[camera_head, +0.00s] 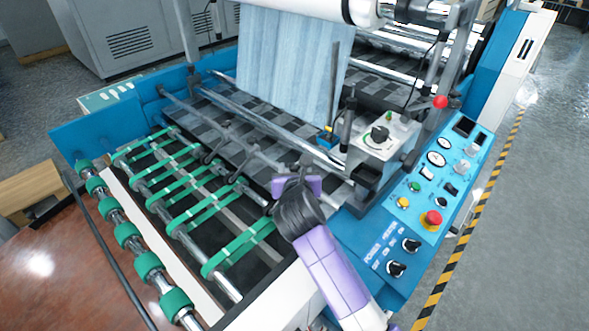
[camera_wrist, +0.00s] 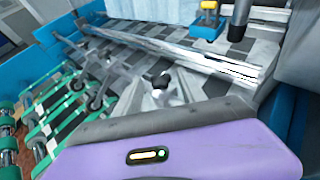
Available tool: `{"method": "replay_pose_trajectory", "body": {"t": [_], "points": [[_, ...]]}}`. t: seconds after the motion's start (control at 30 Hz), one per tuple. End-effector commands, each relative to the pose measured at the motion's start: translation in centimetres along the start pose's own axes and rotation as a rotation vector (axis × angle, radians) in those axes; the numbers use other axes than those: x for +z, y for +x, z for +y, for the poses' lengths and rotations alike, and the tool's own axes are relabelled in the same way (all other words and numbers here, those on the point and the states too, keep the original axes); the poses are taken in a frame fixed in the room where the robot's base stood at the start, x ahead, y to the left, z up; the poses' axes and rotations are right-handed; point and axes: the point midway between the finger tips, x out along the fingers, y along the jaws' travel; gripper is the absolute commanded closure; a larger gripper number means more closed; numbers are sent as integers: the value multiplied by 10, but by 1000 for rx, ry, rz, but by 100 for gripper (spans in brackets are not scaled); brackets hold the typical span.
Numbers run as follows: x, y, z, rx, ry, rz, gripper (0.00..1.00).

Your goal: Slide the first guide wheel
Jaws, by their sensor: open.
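My gripper (camera_head: 297,184), with purple parts at its end, is open over the machine's near right side, above the cross bar. In the wrist view, its purple and grey body fills the bottom. A guide wheel bracket with a dark knob (camera_wrist: 161,82) lies just beyond it; most of this is hidden behind the gripper in the head view. I cannot tell whether the fingers touch it. More grey guide wheel brackets sit further left on the bar (camera_head: 213,153), and they also show in the wrist view (camera_wrist: 97,98).
Green belts on rollers (camera_head: 185,195) lie to the left. A blue-white film (camera_head: 292,65) hangs behind. A grey control box (camera_head: 380,140) and a blue button panel (camera_head: 430,190) stand close to the right of my gripper. Grey floor is open further right.

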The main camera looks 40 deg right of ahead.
Motion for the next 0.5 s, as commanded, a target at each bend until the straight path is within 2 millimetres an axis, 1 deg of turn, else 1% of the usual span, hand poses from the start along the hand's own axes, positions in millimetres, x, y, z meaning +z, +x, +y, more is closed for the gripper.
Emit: {"method": "replay_pose_trajectory", "body": {"t": [0.07,0.1,0.3,0.5], "points": [[0,0,0,0,0,0,54],[0,0,0,0,0,0,62],[0,0,0,0,0,0,100],[0,0,0,0,0,0,100]]}}
